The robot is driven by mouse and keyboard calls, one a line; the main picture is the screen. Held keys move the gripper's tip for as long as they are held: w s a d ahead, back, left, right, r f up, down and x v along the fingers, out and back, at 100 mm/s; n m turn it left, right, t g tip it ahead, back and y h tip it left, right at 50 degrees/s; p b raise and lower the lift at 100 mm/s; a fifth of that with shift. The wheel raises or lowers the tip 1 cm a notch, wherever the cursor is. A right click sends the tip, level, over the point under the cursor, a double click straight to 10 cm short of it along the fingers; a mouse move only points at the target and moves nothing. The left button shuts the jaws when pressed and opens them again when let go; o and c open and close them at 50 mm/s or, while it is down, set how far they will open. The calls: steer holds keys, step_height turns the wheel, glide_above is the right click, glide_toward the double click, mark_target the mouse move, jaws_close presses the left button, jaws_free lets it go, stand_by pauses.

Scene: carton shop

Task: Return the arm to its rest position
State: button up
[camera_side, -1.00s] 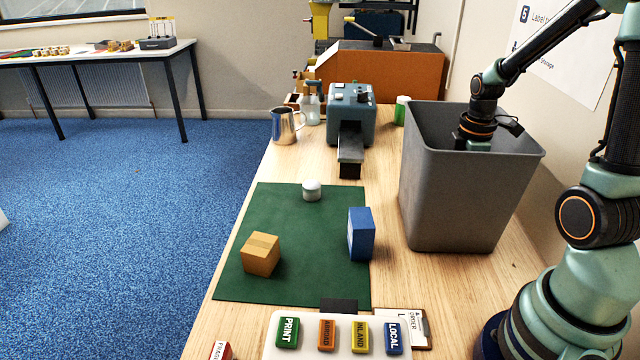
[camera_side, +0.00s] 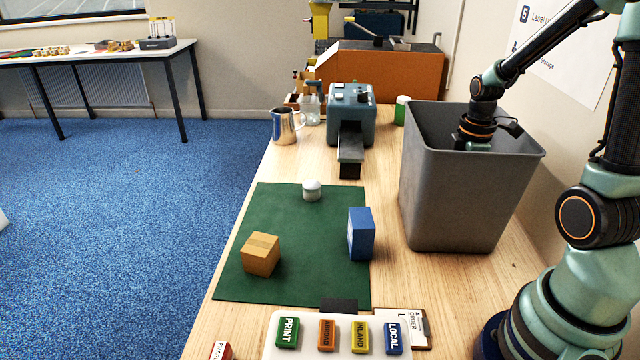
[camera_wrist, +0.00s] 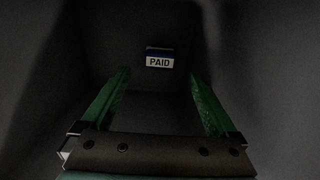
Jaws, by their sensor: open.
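My gripper (camera_wrist: 160,95) shows in the wrist view with its two green fingers spread wide and nothing between them. In the side view my arm reaches over the rim of the grey bin (camera_side: 455,195), and the fingers are hidden inside it. In the wrist view a small block or stamp marked "PAID" (camera_wrist: 160,58), white with a blue edge, lies in the dark bin beyond the fingertips, apart from them.
A green mat (camera_side: 300,285) holds a tan carton (camera_side: 261,254), a blue box (camera_side: 361,234) and a small white cylinder (camera_side: 312,190). Behind stand a blue-grey machine (camera_side: 351,115) and a metal jug (camera_side: 284,126). Labelled stamps lie on a white tray (camera_side: 270,350) in front.

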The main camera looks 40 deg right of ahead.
step_height(320, 180, down, 9)
steer(key=shift+r, duration=0.2)
stand_by(0.4)
step_height(320, 180, up, 12)
step_height(320, 180, down, 12)
steer(key=shift+f, duration=0.25)
step_height(320, 180, up, 30)
steer(key=w+a+r, duration=0.2)
steer(key=w+a, duration=0.1)
steer(key=w, duration=0.1)
steer(key=shift+w+a, duration=0.3)
steer(key=shift+a, duration=0.05)
stand_by(1.3)
